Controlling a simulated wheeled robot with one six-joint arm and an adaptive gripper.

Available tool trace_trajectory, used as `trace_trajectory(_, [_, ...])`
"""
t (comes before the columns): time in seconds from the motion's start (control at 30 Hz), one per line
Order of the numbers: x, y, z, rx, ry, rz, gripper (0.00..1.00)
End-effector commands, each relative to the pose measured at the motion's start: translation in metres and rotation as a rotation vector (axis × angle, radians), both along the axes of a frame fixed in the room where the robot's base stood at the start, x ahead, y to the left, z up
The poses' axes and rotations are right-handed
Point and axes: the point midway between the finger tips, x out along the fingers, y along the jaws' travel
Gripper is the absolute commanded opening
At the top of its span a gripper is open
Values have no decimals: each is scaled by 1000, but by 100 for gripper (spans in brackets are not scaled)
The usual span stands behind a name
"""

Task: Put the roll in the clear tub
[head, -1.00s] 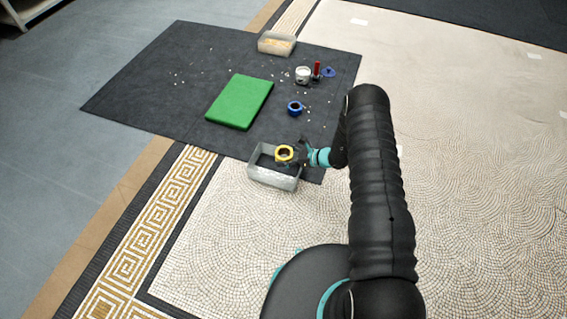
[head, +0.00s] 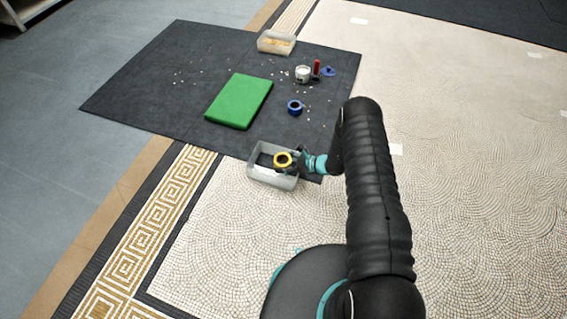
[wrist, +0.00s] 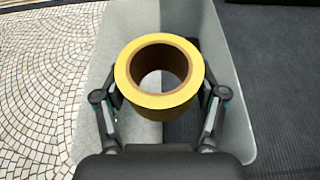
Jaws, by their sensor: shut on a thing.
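A yellow tape roll (head: 276,160) with a brown core is held in my gripper (head: 293,161), over the near clear tub (head: 268,179). In the wrist view the roll (wrist: 160,102) sits between the two fingers of my gripper (wrist: 162,97), its hole facing the camera. The tub's walls (wrist: 233,95) show on both sides of the roll. The roll looks within the tub's outline, near or below rim height; I cannot tell whether it touches the floor. Part of the tub's inside is hidden by the roll and the gripper.
A green board (head: 240,101) lies on the dark mat (head: 140,92). A blue roll (head: 295,107), a white container (head: 303,74), a red object (head: 317,68) and a blue piece (head: 328,71) are behind. Another tub (head: 276,43) with orange-yellow contents stands at the back. Small pale bits are scattered.

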Motion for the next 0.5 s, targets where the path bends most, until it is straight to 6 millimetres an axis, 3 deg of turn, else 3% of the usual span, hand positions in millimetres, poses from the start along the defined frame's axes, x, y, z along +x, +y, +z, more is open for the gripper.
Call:
trace_trajectory(0.43, [0,0,-7,0,0,0,35])
trace_trajectory(0.47, [0,0,-7,0,0,0,73])
trace_trajectory(0.5, [0,0,-7,0,0,0,83])
